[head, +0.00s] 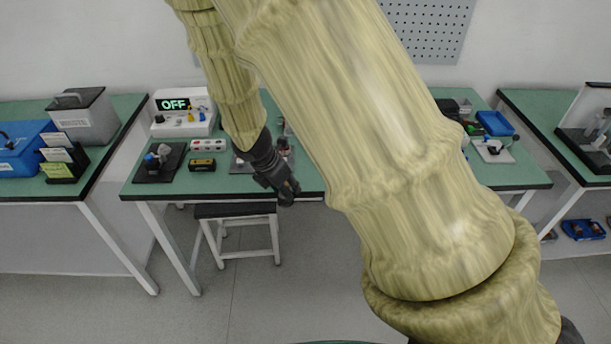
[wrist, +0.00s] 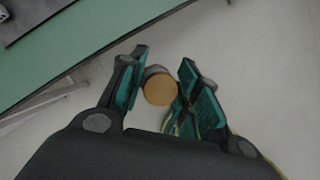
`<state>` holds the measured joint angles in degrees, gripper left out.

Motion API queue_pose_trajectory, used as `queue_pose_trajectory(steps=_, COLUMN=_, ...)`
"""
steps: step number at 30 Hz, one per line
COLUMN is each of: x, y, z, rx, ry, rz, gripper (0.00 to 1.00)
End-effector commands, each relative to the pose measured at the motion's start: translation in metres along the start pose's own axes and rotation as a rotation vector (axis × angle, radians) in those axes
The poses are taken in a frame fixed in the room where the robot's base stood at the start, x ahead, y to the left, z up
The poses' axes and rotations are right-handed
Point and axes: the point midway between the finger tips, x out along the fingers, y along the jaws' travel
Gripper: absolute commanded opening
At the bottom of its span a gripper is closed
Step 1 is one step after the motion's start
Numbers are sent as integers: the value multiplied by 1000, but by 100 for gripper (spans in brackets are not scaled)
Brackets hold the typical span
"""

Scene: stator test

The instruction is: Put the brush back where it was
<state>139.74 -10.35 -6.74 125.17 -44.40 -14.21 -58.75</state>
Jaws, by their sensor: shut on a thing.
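My gripper (head: 286,192) is in front of the middle bench's front edge in the head view, above and beside the stool. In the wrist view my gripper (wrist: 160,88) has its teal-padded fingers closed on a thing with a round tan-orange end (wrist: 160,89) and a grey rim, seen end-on. I cannot tell from its end alone that it is the brush; the rest of it is hidden. In the head view the held thing is too small to make out.
The green-topped bench (head: 313,177) holds a white tester reading OFF (head: 184,112), a dark fixture (head: 158,165), a power strip (head: 208,145), a yellow-black block (head: 202,165) and a blue tray (head: 495,123). A stool (head: 237,211) stands in front. My arm hides the bench's middle.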

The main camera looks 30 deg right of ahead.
Motion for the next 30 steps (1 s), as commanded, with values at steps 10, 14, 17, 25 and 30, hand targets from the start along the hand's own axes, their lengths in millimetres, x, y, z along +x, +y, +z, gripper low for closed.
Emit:
queue_pose_trajectory(steps=10, x=26, y=24, z=55, rx=2, ry=2, rz=0, gripper=9)
queue_pose_trajectory(steps=14, x=38, y=34, z=77, rx=3, ry=2, rz=0, gripper=9)
queue_pose_trajectory(steps=17, x=47, y=40, z=94, rx=4, ry=1, rz=-1, gripper=9)
queue_pose_trajectory(steps=25, x=63, y=53, z=119, rx=2, ry=1, rz=1, gripper=9)
queue_pose_trajectory(steps=30, x=68, y=57, z=128, rx=2, ry=1, rz=0, gripper=9)
